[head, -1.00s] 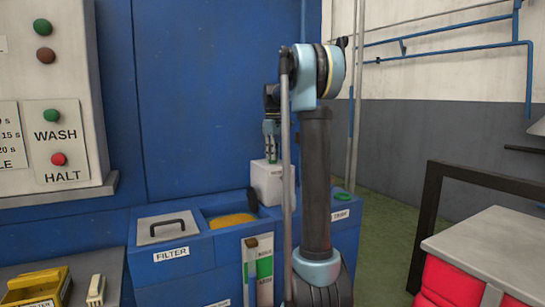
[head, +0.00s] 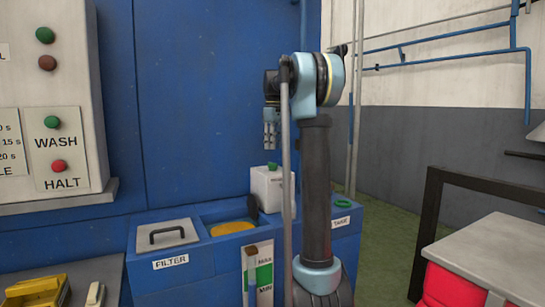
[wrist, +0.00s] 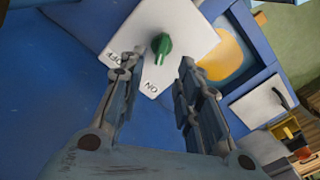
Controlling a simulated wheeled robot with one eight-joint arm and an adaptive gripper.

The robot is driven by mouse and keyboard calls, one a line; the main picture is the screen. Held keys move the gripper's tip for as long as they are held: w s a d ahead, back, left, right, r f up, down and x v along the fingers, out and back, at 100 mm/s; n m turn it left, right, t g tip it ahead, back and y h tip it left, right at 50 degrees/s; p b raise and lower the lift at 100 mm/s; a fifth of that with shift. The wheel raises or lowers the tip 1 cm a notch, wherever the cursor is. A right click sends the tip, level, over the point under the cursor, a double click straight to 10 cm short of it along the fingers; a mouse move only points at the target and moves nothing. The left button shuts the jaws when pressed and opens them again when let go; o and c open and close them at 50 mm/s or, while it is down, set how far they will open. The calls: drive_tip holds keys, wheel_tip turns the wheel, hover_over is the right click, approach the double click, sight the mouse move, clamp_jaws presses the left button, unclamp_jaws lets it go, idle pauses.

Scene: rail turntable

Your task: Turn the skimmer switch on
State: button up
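The skimmer switch is a green knob (head: 272,167) on top of a white box (head: 267,190) at the blue unit's back edge. In the wrist view the knob (wrist: 161,44) stands on the white face, with OFF and ON printed beside it. Its narrow end points roughly towards the ON print (wrist: 150,88). My gripper (head: 270,147) points down just above the knob in the head view, apart from it. In the wrist view the fingers of my gripper (wrist: 160,65) are spread with nothing between them. The box's right side is partly hidden behind a grey pole.
The blue unit has a filter lid (head: 168,235) with a black handle and an open bay with yellow contents (head: 232,228). A grey pole (head: 287,190) stands close in front of the box. A WASH/HALT panel (head: 57,150) is at left. A grey-topped table (head: 500,255) is at right.

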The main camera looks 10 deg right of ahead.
drive_tip(key=shift+r, duration=1.95)
drive_tip(key=s+f+m, duration=0.2)
drive_tip(key=s+f, duration=0.3)
drive_tip(key=s, duration=0.3)
drive_tip(key=s+f+m+t, duration=0.1)
drive_tip(key=s+f, duration=0.3)
drive_tip(key=s, duration=0.5)
drive_tip(key=s+f+m, duration=0.2)
drive_tip(key=s+f, duration=0.3)
drive_tip(key=s, duration=0.3)
drive_tip(key=s+f+m+t, duration=0.1)
drive_tip(key=s+f+m, duration=0.3)
drive_tip(key=s+f, duration=1.5)
wheel_tip(320, 180, down, 4)
drive_tip(key=shift+s+d+f+m, duration=0.15)
drive_tip(key=shift+s+f+m, duration=0.05)
drive_tip(key=shift+s+m, duration=0.1)
drive_tip(key=shift+w, duration=0.15)
drive_tip(key=shift+w+f, duration=0.2)
drive_tip(key=shift+w, duration=0.15)
